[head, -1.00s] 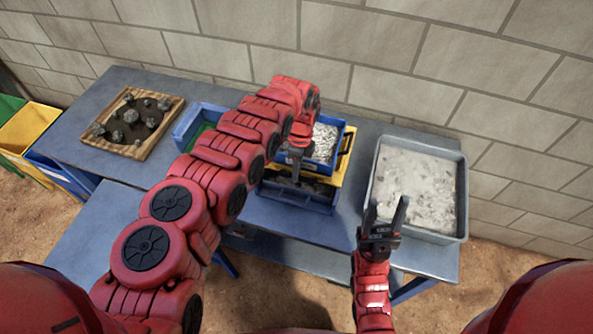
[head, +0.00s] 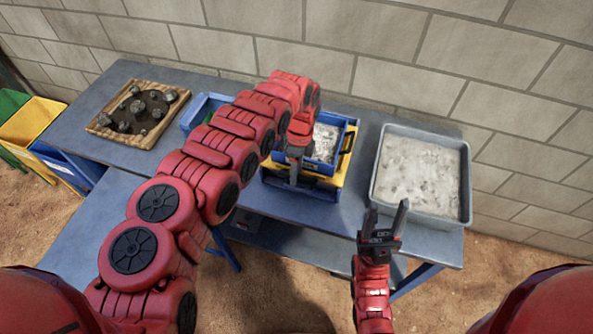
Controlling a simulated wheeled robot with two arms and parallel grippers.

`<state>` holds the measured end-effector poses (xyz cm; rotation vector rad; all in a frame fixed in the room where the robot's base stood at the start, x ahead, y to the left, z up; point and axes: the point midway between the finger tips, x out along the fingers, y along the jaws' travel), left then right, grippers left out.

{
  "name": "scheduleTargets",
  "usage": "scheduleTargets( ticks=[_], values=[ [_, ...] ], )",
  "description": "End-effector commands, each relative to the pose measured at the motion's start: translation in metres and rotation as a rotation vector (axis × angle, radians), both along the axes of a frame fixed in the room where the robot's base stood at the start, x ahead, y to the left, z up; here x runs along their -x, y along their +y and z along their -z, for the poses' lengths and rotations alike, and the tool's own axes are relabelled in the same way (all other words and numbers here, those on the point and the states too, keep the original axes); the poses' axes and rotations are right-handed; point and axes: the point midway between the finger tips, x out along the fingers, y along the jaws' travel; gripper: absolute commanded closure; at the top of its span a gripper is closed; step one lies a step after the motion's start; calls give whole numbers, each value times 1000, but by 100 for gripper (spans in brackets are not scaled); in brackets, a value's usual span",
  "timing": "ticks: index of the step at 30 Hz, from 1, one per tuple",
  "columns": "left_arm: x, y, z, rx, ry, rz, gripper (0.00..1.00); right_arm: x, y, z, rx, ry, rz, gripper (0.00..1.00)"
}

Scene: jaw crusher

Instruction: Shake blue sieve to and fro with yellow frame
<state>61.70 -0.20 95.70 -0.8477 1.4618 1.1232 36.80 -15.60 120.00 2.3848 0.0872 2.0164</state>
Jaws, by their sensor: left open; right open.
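The blue sieve (head: 349,122) holds grey crushed material and sits in the yellow frame (head: 336,176) near the middle of the table. A dark handle shows at the sieve's right side. My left arm reaches across from the left and hides the sieve's left part. My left gripper (head: 294,180) is open and points down at the front edge of the sieve and frame; I cannot tell whether it touches them.
A grey tray (head: 376,180) of pale powder stands on the table to the right. A wooden tray (head: 95,127) with dark rocks lies at the left. A blue and green bin (head: 196,112) is partly behind my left arm. A block wall (head: 400,60) rises behind.

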Motion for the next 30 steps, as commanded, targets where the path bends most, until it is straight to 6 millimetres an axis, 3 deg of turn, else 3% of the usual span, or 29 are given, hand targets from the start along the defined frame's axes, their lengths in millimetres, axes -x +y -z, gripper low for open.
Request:
scheduleTargets(
  ticks=[5, 8, 13, 19, 23, 25, 30],
  values=[
    [-2, 0, -8, 1, -2, 0, 48, 0, 0, -2, 0, 0, 0, 48],
    [-6, -1, -24, 1, -6, 0, 48, 0, 0, -4, 0, 0, 0, 48],
    [-14, -4, -63, 2, -8, 0, 48, 0, 0, -5, 0, 0, 0, 48],
    [-25, -8, -111, 5, -11, 0, 48, 0, 0, 22, 0, 0, 0, 48],
    [-28, -10, -142, 3, -4, 1, 48, 0, 0, 20, 0, 0, 0, 48],
    [-28, -11, -161, 4, 2, 1, 48, 0, 0, -6, 0, 0, 0, 48],
    [-31, -12, -170, 4, 0, 0, 48, 0, 0, -30, 0, 0, 0, 48]
  ],
)
